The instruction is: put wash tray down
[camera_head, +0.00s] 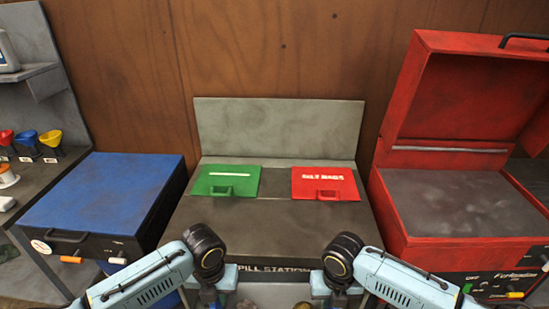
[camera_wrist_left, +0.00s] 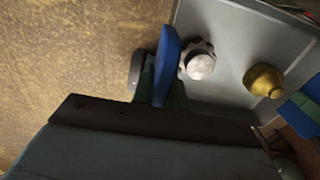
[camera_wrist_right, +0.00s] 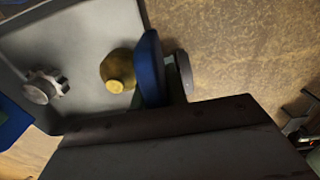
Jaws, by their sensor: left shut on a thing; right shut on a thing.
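The wash tray is a grey shallow tray, seen in the left wrist view (camera_wrist_left: 225,105) and in the right wrist view (camera_wrist_right: 85,30). A silvery knobbed part (camera_wrist_left: 200,62) and a brass-coloured part (camera_wrist_left: 263,81) lie in it. My left gripper (camera_wrist_left: 160,80) is shut on one blue handle of the tray, and my right gripper (camera_wrist_right: 158,75) is shut on the opposite one. In the head view both grippers are low at the front edge of the spill station (camera_head: 285,225), and the tray is mostly hidden below the frame.
The spill station's dark top is clear in front of a green lid (camera_head: 227,184) and a red lid (camera_head: 325,187). A blue box (camera_head: 105,195) stands left and an open red washer cabinet (camera_head: 455,195) right. A wooden wall is behind.

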